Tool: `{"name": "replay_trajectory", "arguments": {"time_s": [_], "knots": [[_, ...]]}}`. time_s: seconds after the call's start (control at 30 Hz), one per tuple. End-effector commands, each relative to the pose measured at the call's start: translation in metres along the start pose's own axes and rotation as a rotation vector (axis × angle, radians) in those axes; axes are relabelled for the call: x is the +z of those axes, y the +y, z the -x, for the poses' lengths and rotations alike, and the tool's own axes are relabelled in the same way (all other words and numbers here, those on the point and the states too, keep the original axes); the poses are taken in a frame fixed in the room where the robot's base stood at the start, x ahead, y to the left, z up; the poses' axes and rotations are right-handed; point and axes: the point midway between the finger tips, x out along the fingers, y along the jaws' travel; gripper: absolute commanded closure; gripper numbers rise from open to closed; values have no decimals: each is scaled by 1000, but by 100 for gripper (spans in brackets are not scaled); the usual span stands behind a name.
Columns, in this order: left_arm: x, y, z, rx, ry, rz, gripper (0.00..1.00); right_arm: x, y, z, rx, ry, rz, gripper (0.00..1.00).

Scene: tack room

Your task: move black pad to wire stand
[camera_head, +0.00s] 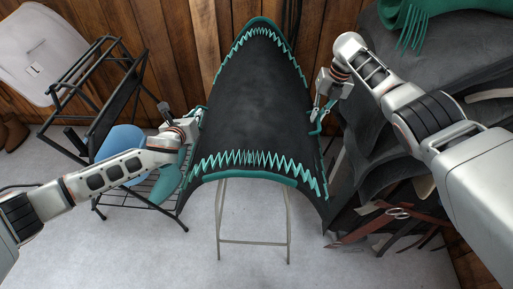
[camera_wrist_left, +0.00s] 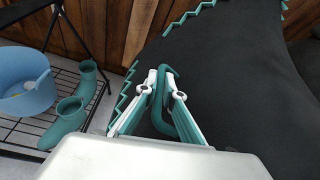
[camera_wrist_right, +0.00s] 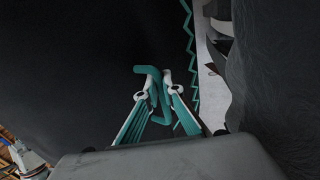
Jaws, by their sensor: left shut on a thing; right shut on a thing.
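The black pad (camera_head: 255,105), trimmed with teal zigzag edging, is spread in an arch between my two grippers at the centre of the head view. My left gripper (camera_head: 196,122) is shut on a teal loop at the pad's left edge; the loop shows between the fingers in the left wrist view (camera_wrist_left: 166,92). My right gripper (camera_head: 320,103) is shut on a teal loop at the right edge, also seen in the right wrist view (camera_wrist_right: 155,88). A pale thin-legged wire stand (camera_head: 253,242) shows below the pad. Its top is hidden, so I cannot tell whether they touch.
At left stand a black metal rack (camera_head: 108,95) with a white pad (camera_head: 40,50), a blue bucket (camera_wrist_left: 28,92) and teal boots (camera_wrist_left: 67,120) on a wire shelf. Dark pads (camera_head: 420,45) are stacked at right, close to my right arm. Front floor is clear.

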Motion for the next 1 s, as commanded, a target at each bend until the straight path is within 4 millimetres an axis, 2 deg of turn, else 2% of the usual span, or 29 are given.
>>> {"name": "replay_trajectory", "arguments": {"time_s": [0.43, 0.5, 0.53, 1.0], "knots": [[-8, 5, -4, 7, -2, -2, 100, 3, -5, -8, -3, -5, -8, 100], [-9, 5, -4, 7, 0, -2, 77, 2, -6, -8, -3, -5, -7, 78], [-9, 5, -4, 7, 0, -2, 76, 2, -6, -8, -3, -5, -7, 76], [-9, 2, -4, 1, 0, 0, 76, 2, -4, -9, 0, -3, -4, 76]]}}
